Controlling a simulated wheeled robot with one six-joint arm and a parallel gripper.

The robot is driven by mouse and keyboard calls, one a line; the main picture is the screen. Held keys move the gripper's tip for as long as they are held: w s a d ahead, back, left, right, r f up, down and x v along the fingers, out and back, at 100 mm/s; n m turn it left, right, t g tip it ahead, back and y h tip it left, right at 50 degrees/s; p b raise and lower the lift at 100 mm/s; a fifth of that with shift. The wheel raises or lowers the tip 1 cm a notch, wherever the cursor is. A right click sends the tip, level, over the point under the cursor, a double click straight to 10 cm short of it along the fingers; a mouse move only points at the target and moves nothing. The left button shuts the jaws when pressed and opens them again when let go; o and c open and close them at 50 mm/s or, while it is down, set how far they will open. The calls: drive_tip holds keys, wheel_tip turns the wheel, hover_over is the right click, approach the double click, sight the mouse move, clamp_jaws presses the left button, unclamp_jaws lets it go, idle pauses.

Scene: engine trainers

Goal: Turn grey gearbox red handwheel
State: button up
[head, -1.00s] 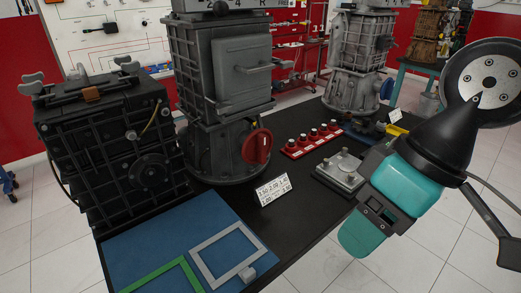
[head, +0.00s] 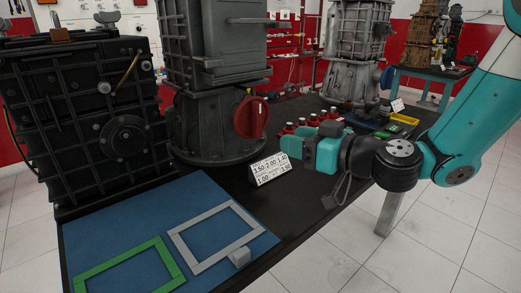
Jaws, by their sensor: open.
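The grey gearbox (head: 215,60) stands upright on the dark table, left of centre. Its red handwheel (head: 251,117) sits on the right side of its round lower housing, with a pale mark across its face. My gripper (head: 291,147) is right of the handwheel and slightly lower in the picture, with its teal fingers pointing left towards it. It is open and shows nothing between its fingers. A gap shows between the fingers and the wheel; the depth between them is hard to judge.
A black gearbox (head: 85,115) stands close on the left. A white number card (head: 270,168) stands below the handwheel. A blue mat (head: 150,215) holds a grey frame (head: 192,262) and a green frame (head: 88,271). Red-capped parts (head: 312,121) are behind my gripper.

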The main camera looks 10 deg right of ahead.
drive_tip(key=w+d+f+m+t+h, duration=0.2)
drive_tip(key=w+d+f+t, duration=0.1)
drive_tip(key=d, duration=0.1)
drive_tip(key=p, duration=1.1)
approach(260, 121)
drive_tip(key=x, duration=0.9)
drive_tip(key=shift+w+a, duration=0.3)
drive_tip(key=shift+w, duration=0.15)
clamp_jaws()
